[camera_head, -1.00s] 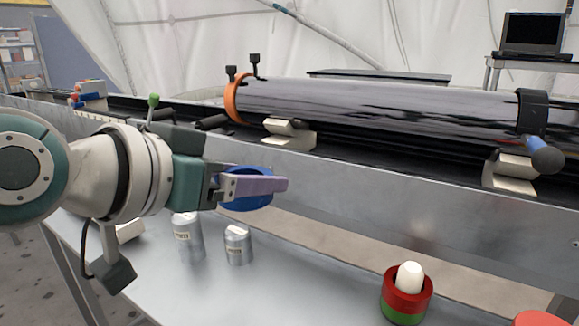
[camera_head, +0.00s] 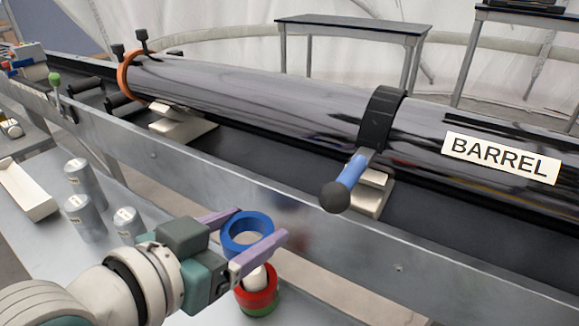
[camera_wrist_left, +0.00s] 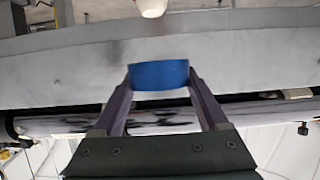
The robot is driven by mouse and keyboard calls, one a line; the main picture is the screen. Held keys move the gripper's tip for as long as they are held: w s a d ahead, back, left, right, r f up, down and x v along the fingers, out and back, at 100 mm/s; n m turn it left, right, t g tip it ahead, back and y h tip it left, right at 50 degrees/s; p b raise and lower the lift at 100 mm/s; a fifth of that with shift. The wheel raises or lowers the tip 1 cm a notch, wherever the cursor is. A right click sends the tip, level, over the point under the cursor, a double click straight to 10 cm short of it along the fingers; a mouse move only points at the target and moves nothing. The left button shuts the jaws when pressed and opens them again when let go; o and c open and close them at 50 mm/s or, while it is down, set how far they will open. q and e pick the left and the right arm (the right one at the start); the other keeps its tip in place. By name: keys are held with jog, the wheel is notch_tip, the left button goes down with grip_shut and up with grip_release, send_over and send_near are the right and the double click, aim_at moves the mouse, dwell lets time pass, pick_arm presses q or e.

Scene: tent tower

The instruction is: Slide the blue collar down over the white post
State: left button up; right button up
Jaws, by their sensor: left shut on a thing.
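The blue collar (camera_head: 238,250) is held between the two purple fingers of my left gripper (camera_head: 257,225). In the left wrist view the collar (camera_wrist_left: 160,75) sits between the fingertips. The white post (camera_head: 256,278) stands upright just below the collar in the head view, with a red collar (camera_head: 258,299) around it and a green one (camera_head: 262,311) under that. Something pale shows through the blue collar's opening. In the left wrist view the rounded post top (camera_wrist_left: 152,8) appears beyond the blue collar, apart from it. My right gripper is out of view.
Several grey metal cylinders (camera_head: 84,182) and a white tray (camera_head: 25,190) are on the bench at left. A long metal trough wall (camera_head: 330,245) runs behind the post. The dark barrel (camera_head: 250,95), with a blue-handled lever (camera_head: 350,172), lies beyond it.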

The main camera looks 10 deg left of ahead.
pick_arm(q)
jog(key=shift+r, duration=0.1)
jog(key=shift+f+b, duration=2.3)
jog(key=shift+f, duration=1.1)
jog(key=shift+f, duration=0.45)
jog(key=o, duration=1.4)
jog(key=p+v, duration=0.3)
jog(key=v, duration=0.7)
jog(key=shift+r, duration=0.1)
